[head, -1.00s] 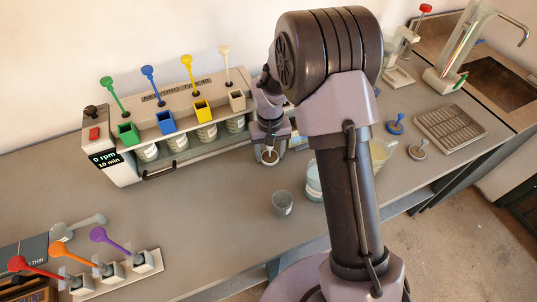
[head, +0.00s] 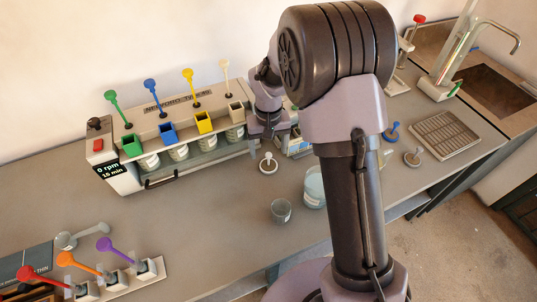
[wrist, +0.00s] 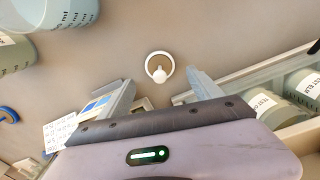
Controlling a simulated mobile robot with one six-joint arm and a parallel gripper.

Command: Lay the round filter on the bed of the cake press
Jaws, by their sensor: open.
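A small white ring-like disc with a white upright knob (head: 268,163) is on the bench in front of the machine; it may be the round filter. It shows in the wrist view (wrist: 159,68) beyond and between my fingers. My gripper (head: 266,143) is just behind and above it in the head view. In the wrist view my gripper (wrist: 163,92) is open, with nothing between its fingers. A stand with a red knob (head: 419,19) at the back right may be the cake press; my arm partly hides it, and I cannot make out its bed.
The machine (head: 120,172) with coloured hoppers stands along the wall. Beakers (head: 281,211) (head: 313,187) stand near the front edge. A blue knobbed disc (head: 392,132), a grey one (head: 413,157) and a slotted tray (head: 444,134) lie right. The bench's left middle is clear.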

